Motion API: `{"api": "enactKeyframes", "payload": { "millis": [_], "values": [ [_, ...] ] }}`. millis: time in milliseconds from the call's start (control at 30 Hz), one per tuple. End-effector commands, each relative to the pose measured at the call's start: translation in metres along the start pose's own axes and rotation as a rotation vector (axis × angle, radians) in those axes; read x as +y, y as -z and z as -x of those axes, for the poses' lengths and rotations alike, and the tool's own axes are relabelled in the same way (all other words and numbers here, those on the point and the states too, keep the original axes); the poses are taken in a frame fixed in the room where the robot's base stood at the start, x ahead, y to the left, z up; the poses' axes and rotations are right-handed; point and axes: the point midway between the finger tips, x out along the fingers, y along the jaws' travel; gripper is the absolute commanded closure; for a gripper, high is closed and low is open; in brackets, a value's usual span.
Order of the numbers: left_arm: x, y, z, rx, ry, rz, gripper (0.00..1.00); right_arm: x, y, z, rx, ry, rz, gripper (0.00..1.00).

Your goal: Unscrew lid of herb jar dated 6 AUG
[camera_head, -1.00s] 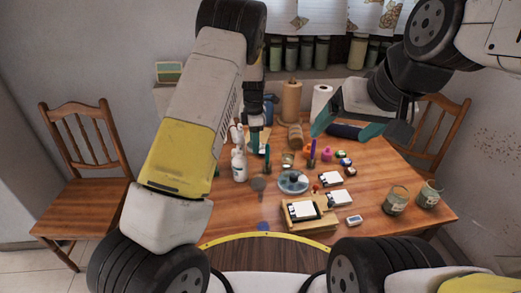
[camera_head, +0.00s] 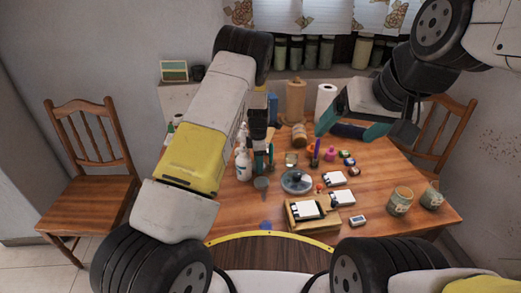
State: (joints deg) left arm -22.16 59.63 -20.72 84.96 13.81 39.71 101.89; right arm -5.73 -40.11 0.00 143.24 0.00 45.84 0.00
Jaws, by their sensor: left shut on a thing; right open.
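Two greenish jars with paper labels stand at the table's right front, one jar (camera_head: 400,201) left of the other jar (camera_head: 432,195). Their label writing is too small to read, so I cannot tell which is dated 6 AUG. My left gripper (camera_head: 262,160) is low over the left middle of the table, beside a white bottle (camera_head: 243,165). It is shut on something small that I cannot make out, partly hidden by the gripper. My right gripper (camera_head: 348,127) is open and empty above the right back of the table, with teal fingers apart, away from both jars.
A glass lid or dish (camera_head: 296,181), a wooden board with white cards (camera_head: 312,212) and a small timer-like box (camera_head: 358,221) lie on the table (camera_head: 375,180). More jars (camera_head: 311,52) line the windowsill. Chairs stand left (camera_head: 88,170) and right (camera_head: 445,135).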

Motion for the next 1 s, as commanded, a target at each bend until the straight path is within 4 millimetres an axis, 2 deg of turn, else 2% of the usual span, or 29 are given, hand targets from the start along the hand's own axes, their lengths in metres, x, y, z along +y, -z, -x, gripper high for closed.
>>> {"api": "enactKeyframes", "payload": {
  "millis": [67,100,200,500,633,767,1000],
  "values": [
    [0.000,0.000,-0.002,0.001,0.001,0.000,0.98,0.000,0.000,0.000,0.000,0.000,0.000,0.15],
    [0.000,0.000,-0.003,0.000,0.000,0.000,0.48,0.000,0.000,0.000,0.000,0.000,0.000,0.15],
    [0.000,0.000,-0.002,0.000,0.000,0.000,0.28,0.000,0.000,0.000,0.000,0.000,0.000,0.15],
    [0.000,0.000,-0.002,0.000,0.000,0.000,0.28,0.000,0.000,0.000,0.000,0.000,0.000,0.15],
    [0.000,0.000,0.006,0.000,-0.001,0.000,0.28,0.000,0.000,0.000,0.000,0.000,0.000,0.15],
    [0.001,-0.001,0.028,-0.002,-0.003,-0.001,0.28,0.000,0.000,0.000,0.000,0.000,0.000,0.15],
    [0.001,-0.001,0.080,-0.001,-0.003,-0.001,0.28,0.000,0.000,0.000,0.000,0.000,0.000,0.15]
  ]
}}
